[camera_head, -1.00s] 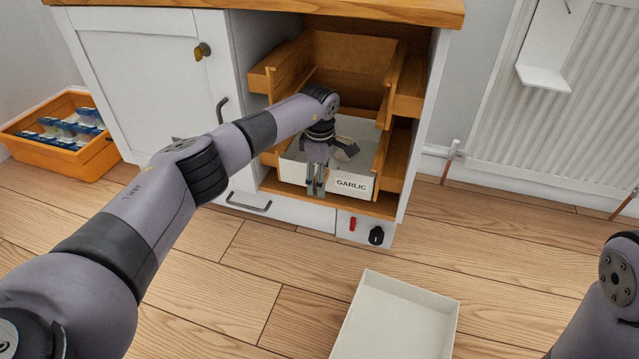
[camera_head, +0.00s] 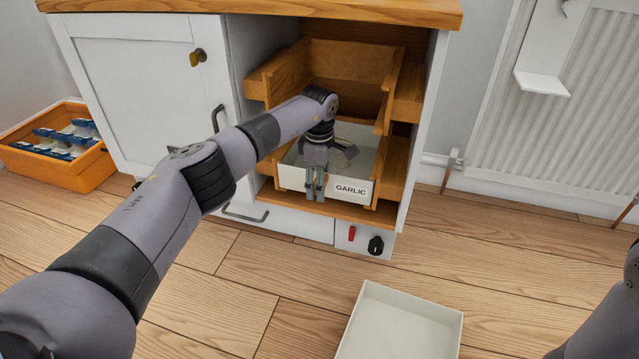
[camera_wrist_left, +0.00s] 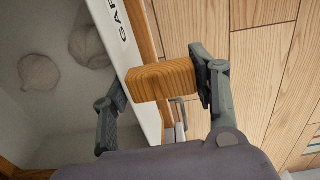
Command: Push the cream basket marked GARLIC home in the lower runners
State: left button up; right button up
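The cream basket marked GARLIC (camera_head: 290,178) sits in the lower runners (camera_head: 393,165) of the open cabinet, its labelled front facing me. It holds pale, round garlic-like items (camera_wrist_left: 90,45). My left gripper (camera_head: 315,183) points down at the basket's front, left of the label. In the left wrist view, its fingers (camera_wrist_left: 158,92) lie either side of a wooden block (camera_wrist_left: 160,80) at the front panel, one towards the basket's inside and one outside. The block fills the gap between them. My right gripper is out of view; only part of that arm shows at the right edge.
A white open box (camera_head: 400,325) stands on the floor in front. An orange crate (camera_head: 60,170) with blue-and-white items is at the left, a radiator (camera_head: 590,120) at the right.

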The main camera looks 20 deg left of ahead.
pick_arm(q)
jog(key=o, duration=0.5)
jog(key=shift+c, duration=0.2)
notch_tip(320, 180, up, 12)
jog(key=shift+s, duration=0.15)
dwell(0.6)
